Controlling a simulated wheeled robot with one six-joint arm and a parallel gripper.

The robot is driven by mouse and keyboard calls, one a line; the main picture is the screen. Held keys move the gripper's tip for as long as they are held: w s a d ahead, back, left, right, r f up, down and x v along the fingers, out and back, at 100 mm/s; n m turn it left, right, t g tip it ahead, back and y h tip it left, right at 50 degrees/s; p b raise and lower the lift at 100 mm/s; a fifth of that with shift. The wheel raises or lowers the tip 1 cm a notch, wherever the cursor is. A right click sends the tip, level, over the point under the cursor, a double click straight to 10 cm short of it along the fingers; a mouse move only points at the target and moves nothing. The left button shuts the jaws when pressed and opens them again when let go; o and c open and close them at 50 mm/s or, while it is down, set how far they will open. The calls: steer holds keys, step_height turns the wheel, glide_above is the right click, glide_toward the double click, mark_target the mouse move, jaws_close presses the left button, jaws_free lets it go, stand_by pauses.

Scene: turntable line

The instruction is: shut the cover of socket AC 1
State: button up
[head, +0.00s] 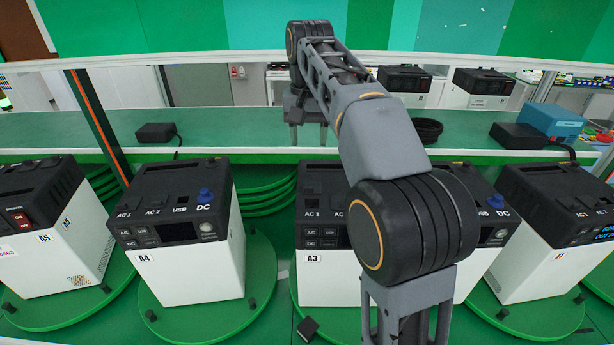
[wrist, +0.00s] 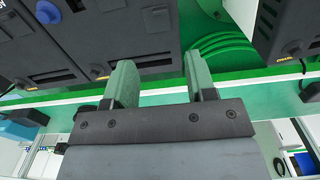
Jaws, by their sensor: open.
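Several black-topped white power units stand on green turntables. Unit A3 (head: 325,270) is at the middle, partly hidden by my arm. Its AC 1 socket (head: 312,202) is at the left of its top face. Unit A4 (head: 185,270), to the left, also has an AC 1 socket (head: 127,205). The socket covers are too small and dark to tell open from shut. My gripper (head: 307,135) hangs above the green shelf behind A3, apart from the units. In the wrist view my gripper (wrist: 161,82) has its two fingers apart, with nothing between them.
Unit A5 (head: 40,245) stands at far left and another unit (head: 560,210) at right. Blue DC caps (head: 205,196) stick up from the units. A coiled black cable (head: 428,130), a black box (head: 517,135) and a blue box (head: 552,121) sit on the shelf (head: 235,135).

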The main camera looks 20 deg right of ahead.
mark_target(308, 188)
step_height(308, 188, down, 13)
steer(key=shift+s+r+b, duration=0.1)
steer(key=shift+r+b, duration=0.1)
steer(key=shift+b, duration=0.15)
steer(key=shift+c, duration=0.5)
jaws_close()
steer(key=shift+s, duration=0.1)
